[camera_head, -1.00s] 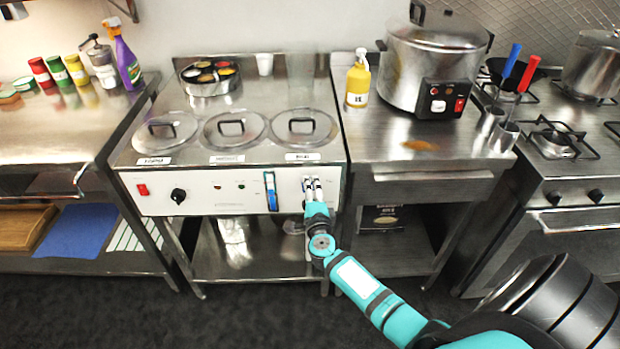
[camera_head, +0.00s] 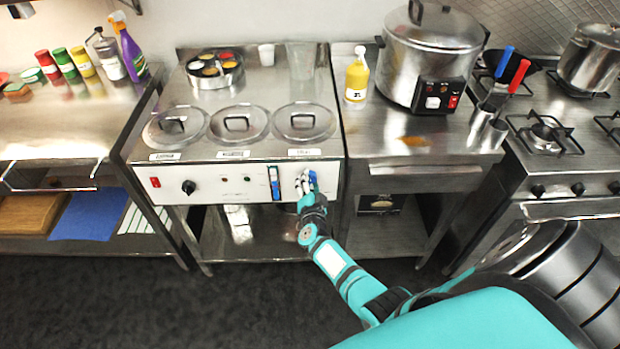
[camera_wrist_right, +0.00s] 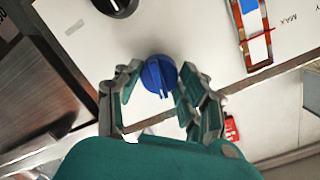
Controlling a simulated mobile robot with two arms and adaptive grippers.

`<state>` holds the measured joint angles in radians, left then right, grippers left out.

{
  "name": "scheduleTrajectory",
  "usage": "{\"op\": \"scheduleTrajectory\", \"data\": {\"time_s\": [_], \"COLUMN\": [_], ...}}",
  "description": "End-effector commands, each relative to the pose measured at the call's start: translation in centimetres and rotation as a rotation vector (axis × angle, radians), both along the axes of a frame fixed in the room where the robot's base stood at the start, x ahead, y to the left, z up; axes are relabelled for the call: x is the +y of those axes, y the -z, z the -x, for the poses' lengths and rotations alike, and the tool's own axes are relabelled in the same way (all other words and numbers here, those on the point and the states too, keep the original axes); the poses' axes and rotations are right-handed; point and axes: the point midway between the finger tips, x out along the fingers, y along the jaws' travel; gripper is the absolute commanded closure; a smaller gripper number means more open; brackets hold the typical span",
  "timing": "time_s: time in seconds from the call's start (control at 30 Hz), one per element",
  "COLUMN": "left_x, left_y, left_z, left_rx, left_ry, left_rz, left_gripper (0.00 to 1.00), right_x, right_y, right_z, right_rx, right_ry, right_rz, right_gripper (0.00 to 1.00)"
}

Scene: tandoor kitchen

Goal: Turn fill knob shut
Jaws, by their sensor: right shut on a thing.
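The blue knob (camera_head: 313,179) is on the right part of the steam table's white front panel (camera_head: 228,190). In the right wrist view the blue knob (camera_wrist_right: 158,76) sits between the fingers of my right gripper (camera_wrist_right: 160,92), with its raised grip ridge facing me. My right gripper (camera_head: 304,184) is shut on this knob, fingers on both sides, and hides part of it in the head view. My left gripper is not in view.
A level gauge (camera_head: 274,183) is left of the knob; it also shows in the wrist view (camera_wrist_right: 256,42). A black knob (camera_head: 188,187) and a red switch (camera_head: 155,182) are farther left. Lidded wells (camera_head: 238,122) are above. A yellow bottle (camera_head: 357,78) stands on the right counter.

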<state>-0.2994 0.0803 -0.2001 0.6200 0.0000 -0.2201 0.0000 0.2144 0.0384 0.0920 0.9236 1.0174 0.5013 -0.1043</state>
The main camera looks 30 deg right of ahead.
Motion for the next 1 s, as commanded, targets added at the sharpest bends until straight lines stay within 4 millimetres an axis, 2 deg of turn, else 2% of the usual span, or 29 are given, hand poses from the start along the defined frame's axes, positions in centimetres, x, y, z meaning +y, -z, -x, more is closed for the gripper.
{"op": "scheduleTrajectory", "data": {"time_s": [0.4,0.93,0.97,1.0], "left_x": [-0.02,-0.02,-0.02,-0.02], "left_y": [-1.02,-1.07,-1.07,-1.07], "left_z": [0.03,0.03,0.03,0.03], "left_rx": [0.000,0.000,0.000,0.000], "left_ry": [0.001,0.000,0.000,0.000], "left_rz": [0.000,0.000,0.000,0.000], "left_gripper": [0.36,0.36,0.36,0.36], "right_x": [0.13,0.06,0.06,0.06], "right_y": [0.17,0.15,0.14,0.14], "right_z": [0.04,0.02,0.03,0.02], "right_rx": [0.096,0.104,0.104,0.104], "right_ry": [-0.001,-0.001,-0.001,-0.001], "right_rz": [0.148,0.168,0.168,0.168], "right_gripper": [0.92,0.92,0.58,0.52]}}
